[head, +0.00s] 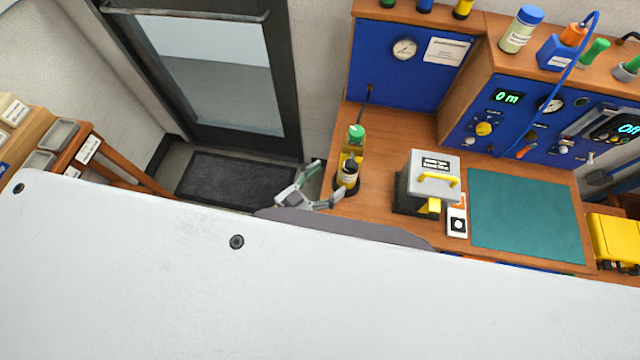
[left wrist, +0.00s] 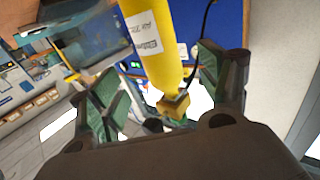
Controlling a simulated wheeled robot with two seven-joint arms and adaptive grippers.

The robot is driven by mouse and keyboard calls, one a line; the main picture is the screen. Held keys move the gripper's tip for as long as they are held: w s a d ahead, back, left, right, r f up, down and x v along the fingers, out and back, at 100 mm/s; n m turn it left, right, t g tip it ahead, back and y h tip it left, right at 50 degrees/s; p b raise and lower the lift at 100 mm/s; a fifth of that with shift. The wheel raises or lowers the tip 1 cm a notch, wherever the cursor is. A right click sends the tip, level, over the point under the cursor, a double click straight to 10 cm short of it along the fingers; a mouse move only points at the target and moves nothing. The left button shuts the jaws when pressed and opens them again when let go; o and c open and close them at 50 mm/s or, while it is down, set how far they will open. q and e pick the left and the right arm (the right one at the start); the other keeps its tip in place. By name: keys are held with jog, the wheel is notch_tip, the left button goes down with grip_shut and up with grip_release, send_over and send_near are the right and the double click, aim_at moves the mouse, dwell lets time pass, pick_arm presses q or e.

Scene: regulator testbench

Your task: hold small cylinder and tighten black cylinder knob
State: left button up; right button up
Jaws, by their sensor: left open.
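A small stand (head: 348,185) with a green-topped piece, a yellow part and a black knob-like piece (head: 349,169) stands near the left front of the wooden bench. It is too small to tell all its parts apart. My left gripper (head: 328,183) is open just left of it, its fingers pointing at it. In the left wrist view, a yellow cylinder (left wrist: 155,45) with a white label lies between and beyond the open fingers (left wrist: 162,95). A brass-coloured fitting (left wrist: 175,105) is at its lower end. No grip on it shows. My right gripper is not in view.
On the bench (head: 390,135) a grey box with a yellow handle (head: 433,178) stands right of the stand, then a green mat (head: 525,215). Blue panels with gauges (head: 404,49) rise behind. A yellow case (head: 615,240) is far right. The mat is bare.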

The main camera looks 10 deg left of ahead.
pick_arm(q)
jog(key=x, duration=0.8)
dwell(0.4)
jog(key=shift+w, duration=0.1)
jog(key=shift+c, duration=0.2)
